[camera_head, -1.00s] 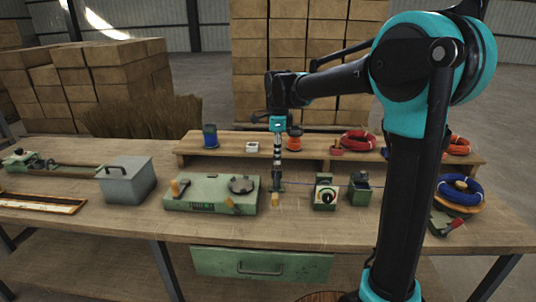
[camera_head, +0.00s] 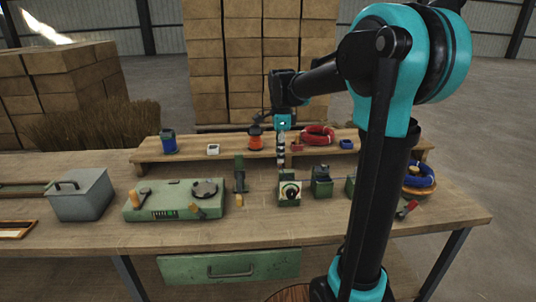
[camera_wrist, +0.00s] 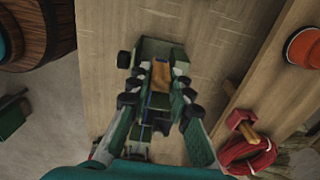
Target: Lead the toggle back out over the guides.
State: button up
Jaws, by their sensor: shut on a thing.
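My gripper (camera_head: 281,163) is low over the bench, just behind the green block with the round dial (camera_head: 289,193). In the wrist view its two fingers (camera_wrist: 158,92) are closed in on a small wooden piece (camera_wrist: 160,75), which looks like the toggle. A thin blue line (camera_wrist: 147,131) shows below it in the wrist view. A green block (camera_wrist: 155,48) lies beyond the fingertips. Small green blocks that look like guides (camera_head: 321,183) stand to the right of the dial block. How the line sits in them is too small to tell.
A green fixture (camera_head: 239,175) and a green machine (camera_head: 175,200) stand left. A raised shelf (camera_head: 240,151) along the back carries an orange spool (camera_head: 256,138) and a red coil (camera_head: 317,135). The bench front is clear.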

jog(key=d, duration=3.6)
